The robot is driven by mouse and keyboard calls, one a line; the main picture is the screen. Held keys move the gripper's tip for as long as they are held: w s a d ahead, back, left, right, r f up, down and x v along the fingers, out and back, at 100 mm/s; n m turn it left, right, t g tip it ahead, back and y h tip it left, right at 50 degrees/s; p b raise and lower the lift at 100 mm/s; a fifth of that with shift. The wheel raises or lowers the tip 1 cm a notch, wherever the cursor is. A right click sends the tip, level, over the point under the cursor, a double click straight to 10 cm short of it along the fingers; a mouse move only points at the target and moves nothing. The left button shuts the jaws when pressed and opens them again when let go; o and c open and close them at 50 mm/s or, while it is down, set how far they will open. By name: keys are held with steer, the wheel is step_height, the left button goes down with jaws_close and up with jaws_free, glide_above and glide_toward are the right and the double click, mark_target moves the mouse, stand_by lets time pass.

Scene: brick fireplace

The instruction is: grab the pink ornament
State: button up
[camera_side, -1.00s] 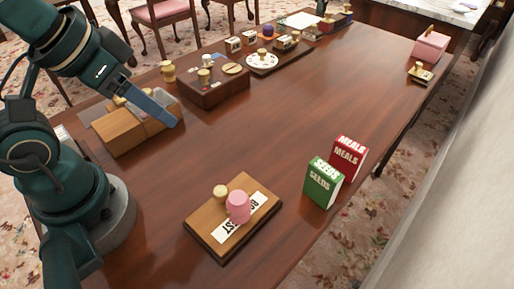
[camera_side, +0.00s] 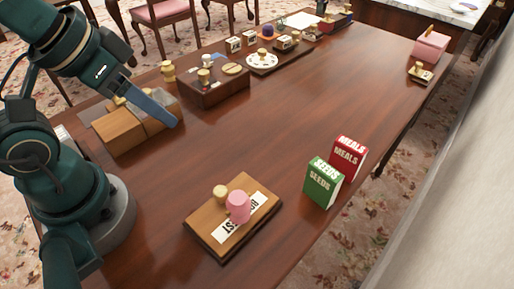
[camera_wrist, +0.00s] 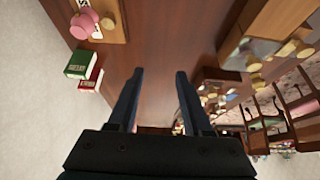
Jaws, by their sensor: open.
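The pink ornament (camera_side: 238,206) stands on a small wooden board (camera_side: 205,228) with a white lettered label, at the front middle of the table in the side view. A round tan knob (camera_side: 220,192) is beside it on the board. The ornament also shows in the wrist view at the upper left (camera_wrist: 84,24), away from the fingers. My gripper (camera_wrist: 160,75) is open and empty, its two blue fingers spread over the table. In the side view its blue finger (camera_side: 152,107) is above the wooden boxes, well to the upper left of the ornament.
Wooden boxes (camera_side: 118,132) lie near my gripper. A brown case (camera_side: 214,92) and several small items line the far side. The table's middle is clear.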

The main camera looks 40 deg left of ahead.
steer(key=o, duration=0.5)
step_height(320, 180, up, 5)
steer(key=n+g+h, duration=0.9)
steer(key=n+h, duration=0.4)
steer(key=n, duration=0.2)
glide_above(244, 211)
steer(key=a, duration=0.4)
steer(key=f, duration=1)
steer(key=w+f, duration=0.1)
steer(key=f, duration=0.3)
steer(key=shift+f, duration=0.4)
steer(key=shift+d+f, duration=0.2)
steer(key=shift+f, duration=0.15)
steer(key=shift+x, duration=2.35)
